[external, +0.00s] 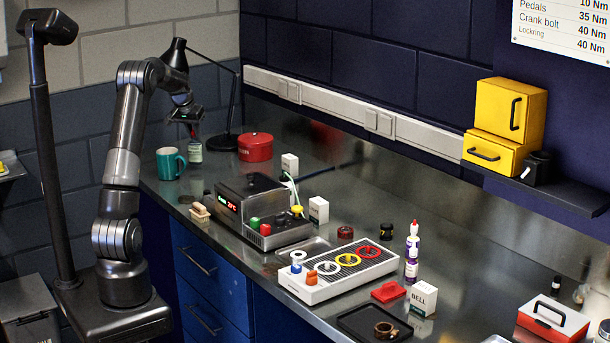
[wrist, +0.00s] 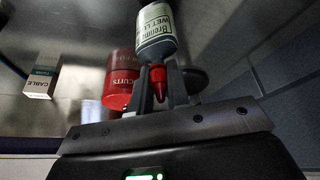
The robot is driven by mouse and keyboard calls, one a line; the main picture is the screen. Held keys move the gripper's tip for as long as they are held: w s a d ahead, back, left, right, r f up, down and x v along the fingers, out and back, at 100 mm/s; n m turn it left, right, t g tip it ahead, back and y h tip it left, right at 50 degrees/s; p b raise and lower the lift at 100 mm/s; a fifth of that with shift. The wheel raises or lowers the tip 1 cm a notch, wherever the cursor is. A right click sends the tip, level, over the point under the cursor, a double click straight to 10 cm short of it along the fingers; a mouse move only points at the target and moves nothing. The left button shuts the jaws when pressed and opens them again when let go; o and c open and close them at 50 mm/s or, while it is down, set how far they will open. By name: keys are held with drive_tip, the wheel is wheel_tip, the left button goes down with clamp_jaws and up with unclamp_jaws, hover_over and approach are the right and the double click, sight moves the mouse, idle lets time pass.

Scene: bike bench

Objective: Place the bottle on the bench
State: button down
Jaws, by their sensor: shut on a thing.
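A small bottle (external: 195,146) with a pale label, dark band and red nozzle is at the far left of the bench (external: 217,196). My gripper (external: 193,127) is above it, pointing down, and is shut on its red tip. In the wrist view the bottle (wrist: 155,32) hangs from between the fingers of my gripper (wrist: 159,85), its label partly readable. I cannot tell whether the bottle's base touches the bench or is just above it.
A red biscuit tin (external: 255,148) stands right of the bottle, a teal mug (external: 170,163) to its left. A black desk lamp (external: 222,141) stands close behind. A grey device (external: 262,212) and small white boxes (external: 290,163) stand nearer. Some bare bench lies between them.

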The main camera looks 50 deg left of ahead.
drive_tip(key=shift+f, duration=1)
drive_tip(key=c, duration=1.4)
unclamp_jaws()
drive_tip(key=shift+f, duration=0.15)
drive_tip(key=v, duration=1.2)
drive_tip(key=shift+r, duration=0.2)
